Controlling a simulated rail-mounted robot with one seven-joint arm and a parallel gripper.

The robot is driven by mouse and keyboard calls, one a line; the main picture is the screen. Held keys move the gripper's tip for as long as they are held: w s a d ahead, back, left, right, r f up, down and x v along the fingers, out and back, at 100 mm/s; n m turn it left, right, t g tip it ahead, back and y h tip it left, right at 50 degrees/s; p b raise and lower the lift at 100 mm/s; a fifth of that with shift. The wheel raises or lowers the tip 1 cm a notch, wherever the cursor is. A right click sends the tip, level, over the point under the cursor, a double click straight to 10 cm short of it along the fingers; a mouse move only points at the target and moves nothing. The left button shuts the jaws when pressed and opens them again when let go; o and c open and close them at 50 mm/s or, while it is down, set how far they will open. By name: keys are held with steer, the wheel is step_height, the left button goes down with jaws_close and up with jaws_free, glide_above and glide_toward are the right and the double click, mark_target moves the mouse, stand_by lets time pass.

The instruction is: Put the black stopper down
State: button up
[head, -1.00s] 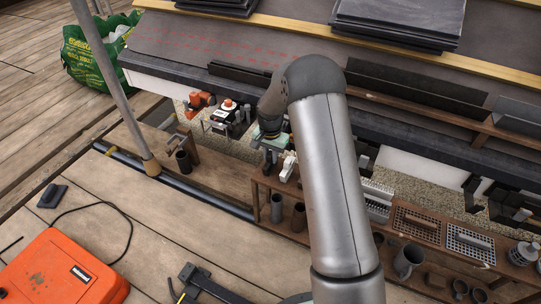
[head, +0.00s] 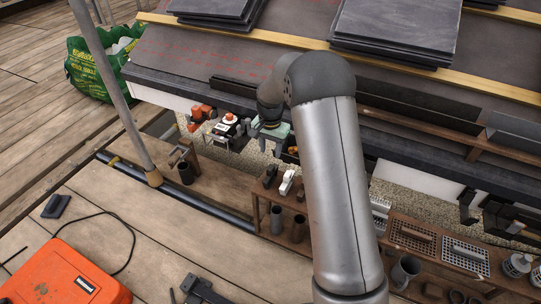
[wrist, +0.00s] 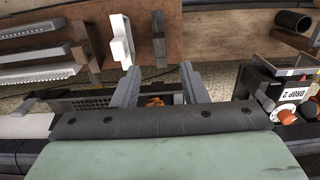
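My gripper (wrist: 161,70) is open in the wrist view, its two grey fingers apart with nothing between them. Beyond the fingertips, a dark upright block (wrist: 158,38) and a white block (wrist: 121,40) stand at the edge of the brown wooden bench (wrist: 215,45). I cannot tell for sure which dark block is the black stopper. In the head view the white block (head: 287,182) sits between dark pieces, apart from my gripper.
An orange-and-white device (wrist: 290,110) beside a labelled holder is on the right in the wrist view. In the head view, wire baskets (head: 412,236) and a mug (head: 405,270) are at the right. Dark tiles (head: 395,30) lie on the roof. An orange case (head: 70,270) is on the deck.

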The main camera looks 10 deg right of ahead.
steer(key=s+r+n, duration=0.3)
steer(key=s+r, duration=0.7)
steer(key=s, duration=0.4)
steer(key=s+r+n, duration=0.1)
steer(key=s+n, duration=0.3)
steer(key=s, duration=1.7)
steer(key=shift+s+d+n+g, duration=0.15)
steer(key=shift+s+n+g, duration=0.15)
steer(key=shift+s+n, duration=0.1)
steer(key=shift+w, duration=0.1)
step_height(320, 180, up, 35)
steer(key=a+t+p, duration=0.1)
steer(key=p, duration=3.2)
steer(key=shift+a, duration=0.2)
